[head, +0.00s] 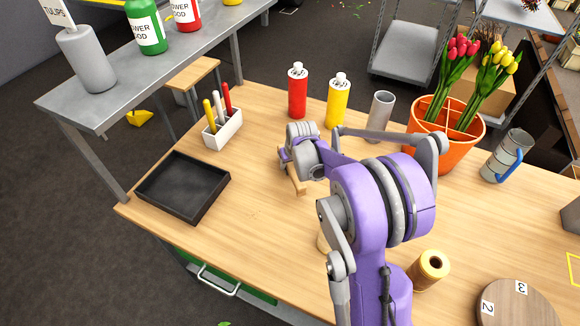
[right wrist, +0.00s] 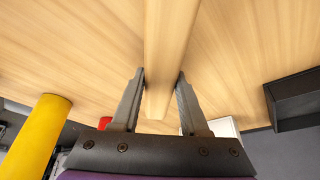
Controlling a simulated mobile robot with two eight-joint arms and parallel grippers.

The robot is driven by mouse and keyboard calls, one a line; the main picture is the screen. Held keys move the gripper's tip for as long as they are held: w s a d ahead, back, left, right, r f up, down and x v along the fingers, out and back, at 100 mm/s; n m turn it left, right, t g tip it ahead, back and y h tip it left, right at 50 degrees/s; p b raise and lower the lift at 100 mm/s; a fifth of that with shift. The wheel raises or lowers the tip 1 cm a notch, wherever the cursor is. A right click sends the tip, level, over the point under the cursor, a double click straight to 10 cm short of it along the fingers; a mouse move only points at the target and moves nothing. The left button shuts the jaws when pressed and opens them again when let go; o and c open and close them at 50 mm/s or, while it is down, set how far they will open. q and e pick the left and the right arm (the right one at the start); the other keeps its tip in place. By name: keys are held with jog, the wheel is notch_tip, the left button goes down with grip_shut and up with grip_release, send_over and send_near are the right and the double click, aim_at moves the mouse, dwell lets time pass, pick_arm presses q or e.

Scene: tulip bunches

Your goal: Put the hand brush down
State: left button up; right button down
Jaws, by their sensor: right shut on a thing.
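The hand brush shows as a pale wooden bar (head: 299,184) low over or on the table, under my right gripper (head: 290,165). In the right wrist view the wooden bar (right wrist: 166,45) runs between the two grey fingers of the right gripper (right wrist: 161,78), which is shut on it. I see no bristles, and my arm hides part of the brush in the head view. I cannot tell whether the brush touches the table. My left gripper is not in view.
On the wooden table (head: 262,215) stand a black tray (head: 184,188), a white marker holder (head: 223,131), red (head: 298,92) and yellow (head: 338,101) bottles, a grey cup (head: 380,117), an orange tulip pot (head: 446,143) and a twine spool (head: 431,268). Bare tabletop lies between tray and gripper.

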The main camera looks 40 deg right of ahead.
jog(key=shift+f, duration=0.75)
jog(key=shift+f, duration=0.1)
jog(key=shift+c, duration=2.1)
grip_release()
